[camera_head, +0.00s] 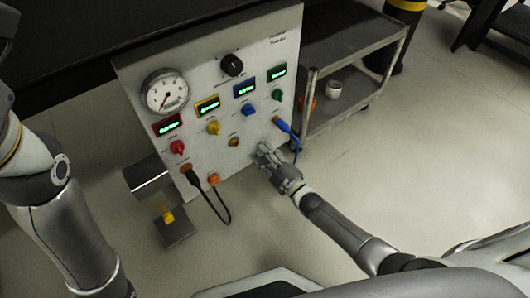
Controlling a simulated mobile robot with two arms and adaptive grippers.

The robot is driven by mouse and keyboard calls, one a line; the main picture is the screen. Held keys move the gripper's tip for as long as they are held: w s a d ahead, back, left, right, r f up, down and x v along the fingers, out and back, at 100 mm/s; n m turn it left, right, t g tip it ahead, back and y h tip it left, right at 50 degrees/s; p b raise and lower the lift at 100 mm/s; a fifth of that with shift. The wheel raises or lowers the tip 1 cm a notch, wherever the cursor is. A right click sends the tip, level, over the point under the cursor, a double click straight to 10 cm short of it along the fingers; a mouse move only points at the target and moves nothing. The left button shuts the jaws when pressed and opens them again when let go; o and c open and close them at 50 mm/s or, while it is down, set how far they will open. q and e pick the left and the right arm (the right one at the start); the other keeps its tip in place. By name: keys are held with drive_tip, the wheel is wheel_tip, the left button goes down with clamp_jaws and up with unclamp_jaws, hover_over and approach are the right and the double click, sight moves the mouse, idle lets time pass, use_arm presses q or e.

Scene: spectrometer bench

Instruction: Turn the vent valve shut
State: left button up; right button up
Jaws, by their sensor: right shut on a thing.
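The white instrument panel (205,75) stands upright and tilted in view, with a gauge, displays and coloured knobs. My right gripper (265,153) is at the panel's lower right part, shut on a small fitting against its face. The fingers hide that fitting, which I take to be the vent valve; its turn angle and label cannot be read. My left arm shows at the left edge, but its gripper is out of view.
A blue plug (283,125) with a cable sits just right of my right gripper. A black plug (192,177) and its hanging cable are lower left. A grey cart (350,49) with a white cup (334,90) stands right.

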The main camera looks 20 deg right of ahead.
drive_tip(key=n, duration=0.5)
drive_tip(key=shift+s+a+f+n, duration=0.1)
drive_tip(key=shift+f+n, duration=0.05)
drive_tip(key=shift+n, duration=0.15)
idle(0.4)
drive_tip(key=o, duration=1)
drive_tip(key=v, duration=1.2)
